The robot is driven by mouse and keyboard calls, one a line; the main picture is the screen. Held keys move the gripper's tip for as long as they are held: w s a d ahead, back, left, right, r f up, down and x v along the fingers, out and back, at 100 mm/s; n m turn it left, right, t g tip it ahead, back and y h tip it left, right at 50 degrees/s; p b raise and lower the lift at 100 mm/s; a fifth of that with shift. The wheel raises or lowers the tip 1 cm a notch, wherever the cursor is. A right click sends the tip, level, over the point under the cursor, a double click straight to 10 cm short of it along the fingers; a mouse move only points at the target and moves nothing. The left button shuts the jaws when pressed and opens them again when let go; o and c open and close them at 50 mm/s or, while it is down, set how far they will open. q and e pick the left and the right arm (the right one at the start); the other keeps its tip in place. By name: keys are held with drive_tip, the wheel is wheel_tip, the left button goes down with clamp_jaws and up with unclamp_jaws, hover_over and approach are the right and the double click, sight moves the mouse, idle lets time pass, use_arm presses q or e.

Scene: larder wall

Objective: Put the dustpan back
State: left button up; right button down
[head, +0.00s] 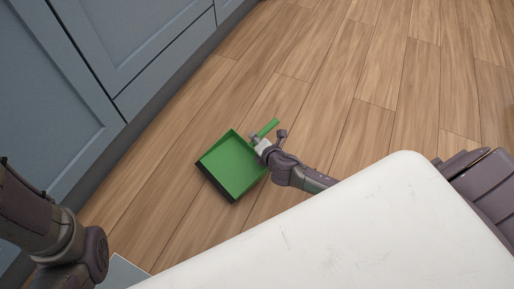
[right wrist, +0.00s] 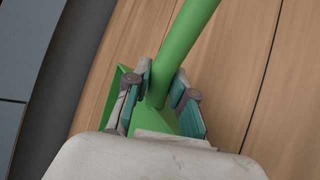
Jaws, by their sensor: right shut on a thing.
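A green dustpan (head: 233,166) with a dark front lip shows near the middle of the head view, over the wood floor. Its green handle (head: 268,127) points up and to the right. My right gripper (head: 259,141) is shut on the handle near the pan. In the right wrist view the handle (right wrist: 182,50) runs up between the two fingers of the right gripper (right wrist: 160,100). Part of the pan is hidden behind the gripper there. I cannot tell whether the pan touches the floor. My left arm shows at the lower left, but its gripper is not in view.
Blue-grey cabinets (head: 130,45) stand along the left, with a dark base at the floor. A white surface (head: 350,235) fills the lower part of the head view. The wood floor (head: 350,70) to the right of the dustpan and beyond it is clear.

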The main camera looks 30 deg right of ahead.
sight(245, 150)
wheel_tip(245, 150, down, 4)
drive_tip(key=b, duration=0.3)
drive_tip(key=shift+r, duration=0.3)
drive_tip(key=c, duration=1)
unclamp_jaws()
